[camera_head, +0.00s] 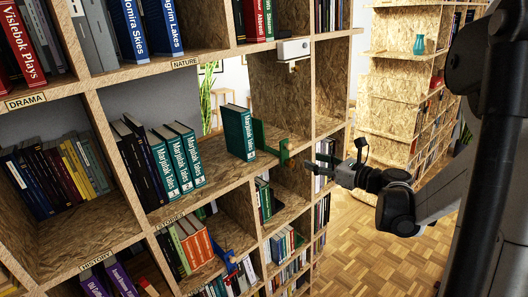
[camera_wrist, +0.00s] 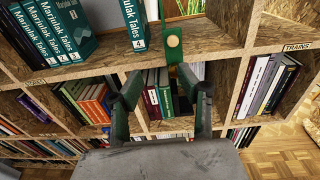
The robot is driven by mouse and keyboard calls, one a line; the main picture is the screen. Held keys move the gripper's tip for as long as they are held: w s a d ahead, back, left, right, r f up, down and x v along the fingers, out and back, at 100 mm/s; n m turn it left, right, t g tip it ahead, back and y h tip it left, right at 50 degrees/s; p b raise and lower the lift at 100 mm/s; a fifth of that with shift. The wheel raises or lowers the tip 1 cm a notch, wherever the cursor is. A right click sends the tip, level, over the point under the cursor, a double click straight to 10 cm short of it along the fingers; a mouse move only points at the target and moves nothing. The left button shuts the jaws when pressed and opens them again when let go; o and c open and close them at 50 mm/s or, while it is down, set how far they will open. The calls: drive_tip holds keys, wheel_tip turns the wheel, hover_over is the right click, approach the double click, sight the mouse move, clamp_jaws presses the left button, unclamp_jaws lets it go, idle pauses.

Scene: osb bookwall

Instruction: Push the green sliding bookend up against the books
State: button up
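The green bookend (camera_head: 285,152) stands at the right of the middle shelf, with a round pale knob on its front. It also shows at top centre in the wrist view (camera_wrist: 173,57). A green Marjulak Tales book, volume 4 (camera_head: 237,132), stands upright just left of it; I cannot tell whether they touch. Volumes 1 to 3 (camera_head: 178,160) stand further left beside dark books, across a bare gap. My gripper (camera_head: 318,163) is open and empty, in front of the shelf and right of the bookend. In the wrist view its fingers (camera_wrist: 167,88) are spread below the knob.
The shelf board (camera_head: 213,157) is bare between volumes 3 and 4. An upright panel (camera_head: 328,128) bounds the bay on the right. A small white box (camera_head: 293,49) is fixed above. A blue object (camera_head: 229,262) sits in the bay below. Parquet floor (camera_head: 345,245) lies open at right.

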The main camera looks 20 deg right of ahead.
sight(290, 147)
drive_tip(key=shift+m+t, duration=0.4)
drive_tip(key=shift+m, duration=0.4)
drive_tip(key=x, duration=0.4)
drive_tip(key=d+x, duration=0.1)
drive_tip(key=x, duration=0.3)
drive_tip(key=d+x, duration=0.1)
drive_tip(key=x, duration=0.4)
drive_tip(key=shift+w, duration=0.45)
clamp_jaws()
